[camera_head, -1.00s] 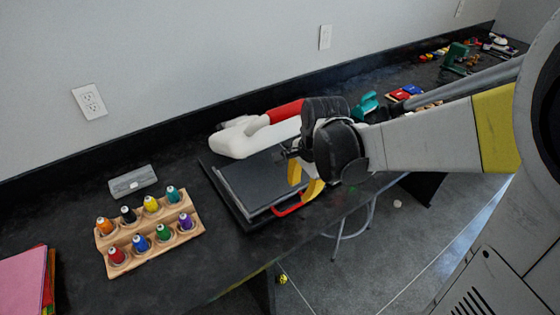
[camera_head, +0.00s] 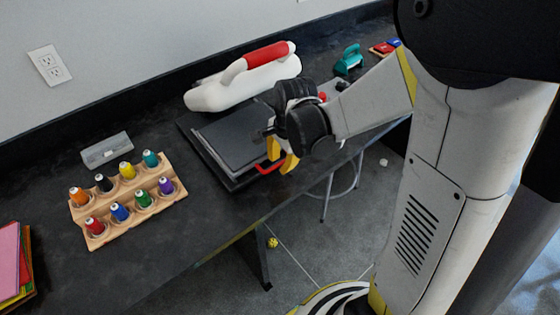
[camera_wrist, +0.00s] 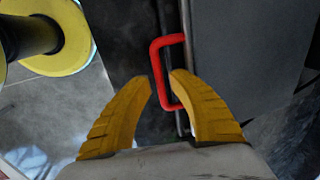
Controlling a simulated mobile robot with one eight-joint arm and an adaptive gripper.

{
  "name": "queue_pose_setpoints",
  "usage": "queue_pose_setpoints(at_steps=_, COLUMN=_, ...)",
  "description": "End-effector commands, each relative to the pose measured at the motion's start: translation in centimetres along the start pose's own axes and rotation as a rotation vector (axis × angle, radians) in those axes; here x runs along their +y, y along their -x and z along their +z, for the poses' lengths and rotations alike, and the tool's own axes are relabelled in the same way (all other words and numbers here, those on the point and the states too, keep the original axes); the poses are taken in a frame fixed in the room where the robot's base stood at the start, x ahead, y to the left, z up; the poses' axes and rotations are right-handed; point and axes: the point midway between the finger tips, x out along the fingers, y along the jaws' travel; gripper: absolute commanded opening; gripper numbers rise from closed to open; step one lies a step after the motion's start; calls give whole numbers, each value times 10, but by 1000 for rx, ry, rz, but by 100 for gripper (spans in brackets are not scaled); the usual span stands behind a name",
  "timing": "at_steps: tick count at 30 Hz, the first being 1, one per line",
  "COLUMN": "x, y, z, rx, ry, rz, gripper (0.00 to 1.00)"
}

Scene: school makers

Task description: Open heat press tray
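The heat press stands on the black bench, with a white body (camera_head: 215,97) and a red top grip (camera_head: 268,54). Its flat grey tray (camera_head: 232,138) lies at the front, with a red loop handle (camera_head: 268,169) on its front edge. My gripper (camera_head: 281,170) is at this handle, its yellow fingers pointing down. In the wrist view, the fingertips of my gripper (camera_wrist: 162,78) are apart, one on each side of the outer bar of the red handle (camera_wrist: 155,62). A gap shows, and I cannot tell whether either finger touches. The arm hides part of the press's right side.
A wooden rack (camera_head: 92,212) of several coloured thread spools stands left of the press, with a grey case (camera_head: 107,150) behind it. A teal tool (camera_head: 349,60) lies right. Open floor (camera_head: 300,240) lies before the bench. A stool (camera_head: 327,193) stands below the handle.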

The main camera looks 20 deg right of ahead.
Motion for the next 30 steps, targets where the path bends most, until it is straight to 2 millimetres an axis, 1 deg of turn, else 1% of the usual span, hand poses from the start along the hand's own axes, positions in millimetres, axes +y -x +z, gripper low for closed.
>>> queue_pose_setpoints(at_steps=1, x=0, y=0, z=0, rx=0, ry=0, rz=0, gripper=7)
queue_pose_setpoints(at_steps=2, x=0, y=0, z=0, rx=0, ry=0, rz=0, gripper=0)
queue_pose_setpoints(at_steps=11, x=1, y=0, z=0, rx=0, ry=0, rz=0, gripper=0)
queue_pose_setpoints(at_steps=14, x=11, y=2, z=0, rx=0, ry=-1, rz=1, gripper=0)
queue_pose_setpoints(at_steps=17, x=34, y=7, z=-1, rx=0, ry=-3, rz=1, gripper=0)
queue_pose_setpoints(at_steps=21, x=76, y=16, z=0, rx=1, ry=-4, rz=1, gripper=0)
queue_pose_setpoints(at_steps=24, x=104, y=21, z=0, rx=1, ry=-4, rz=1, gripper=0)
queue_pose_setpoints(at_steps=27, x=125, y=25, z=0, rx=2, ry=-3, rz=1, gripper=0)
queue_pose_setpoints(at_steps=30, x=138, y=27, z=0, rx=1, ry=-2, rz=1, gripper=0)
